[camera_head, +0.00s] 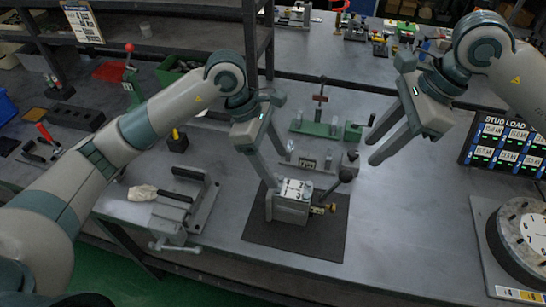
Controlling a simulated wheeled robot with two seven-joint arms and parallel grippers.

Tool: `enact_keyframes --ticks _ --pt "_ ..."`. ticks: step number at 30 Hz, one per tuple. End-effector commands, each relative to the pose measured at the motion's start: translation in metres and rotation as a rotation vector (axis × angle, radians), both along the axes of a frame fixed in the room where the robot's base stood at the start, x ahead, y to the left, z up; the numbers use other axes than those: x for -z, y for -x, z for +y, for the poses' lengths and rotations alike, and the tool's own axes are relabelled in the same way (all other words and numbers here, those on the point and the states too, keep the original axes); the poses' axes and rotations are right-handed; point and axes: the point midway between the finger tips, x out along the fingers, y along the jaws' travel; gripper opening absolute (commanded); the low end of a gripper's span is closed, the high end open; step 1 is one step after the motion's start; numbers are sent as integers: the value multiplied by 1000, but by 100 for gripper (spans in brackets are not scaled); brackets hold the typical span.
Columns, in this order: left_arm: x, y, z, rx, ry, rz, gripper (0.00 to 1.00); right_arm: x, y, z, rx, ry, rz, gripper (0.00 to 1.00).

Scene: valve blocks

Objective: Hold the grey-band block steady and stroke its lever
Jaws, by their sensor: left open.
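A grey valve block (291,203) stands on a dark mat (258,228) in the middle of the bench. It has a pale top, a brass fitting on its right side and a lever with a dark knob (346,174) sticking up to the right. Whether its band is grey is too small to tell. My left gripper (281,172) is open and points down at the block's upper left. One finger's tip overlaps the block's top edge; I cannot tell if they touch. My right gripper (371,149) is open and empty, above the bench, up and right of the lever knob.
A vise (187,205) stands left of the mat. Behind the block are a small grey fixture (313,162) and a green fixture (320,128). A dial device (491,240) and a stud load screen (510,145) stand at right. The bench between mat and dial is clear.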

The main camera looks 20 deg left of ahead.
Motion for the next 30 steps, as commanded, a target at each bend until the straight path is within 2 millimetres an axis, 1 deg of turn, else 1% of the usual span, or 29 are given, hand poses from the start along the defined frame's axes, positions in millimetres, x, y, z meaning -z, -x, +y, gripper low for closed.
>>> enact_keyframes --ticks 5,24,30 --pt "18 1 -8 0 1 3 69 0 0 0 0 0 0 31" --pt "114 1 -47 -1 1 5 69 0 0 0 0 0 0 31" --pt "138 1 -57 -2 1 4 69 0 0 0 0 0 0 31"
